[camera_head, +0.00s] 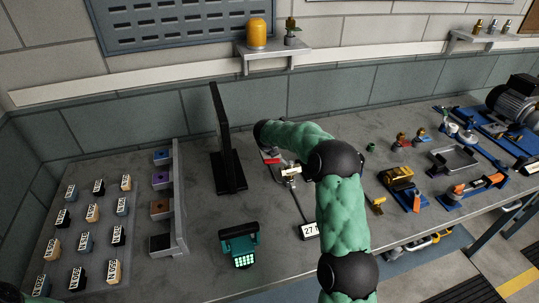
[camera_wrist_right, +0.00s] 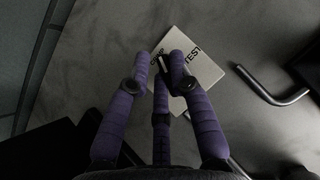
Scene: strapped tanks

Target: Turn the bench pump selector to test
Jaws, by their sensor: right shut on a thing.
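In the right wrist view a pale selector plate (camera_wrist_right: 205,72) lies below my fingers, turned at an angle. It carries the word TEST and a second word partly covered by the fingers. My right gripper (camera_wrist_right: 161,66) has its purple fingertips closed around the small dark selector knob (camera_wrist_right: 165,64) over this plate. The knob is mostly covered, so its exact pointing direction is hard to tell. In the head view my green right arm reaches over the middle of the bench; I cannot make out its fingers or the selector there. My left gripper is in neither view.
A bent metal rod (camera_wrist_right: 272,96) lies close right of the plate in the wrist view. In the head view a dark upright screen (camera_head: 222,140), a teal keypad device (camera_head: 239,244) and a small display (camera_head: 310,230) stand near my arm. Labelled blocks fill the left.

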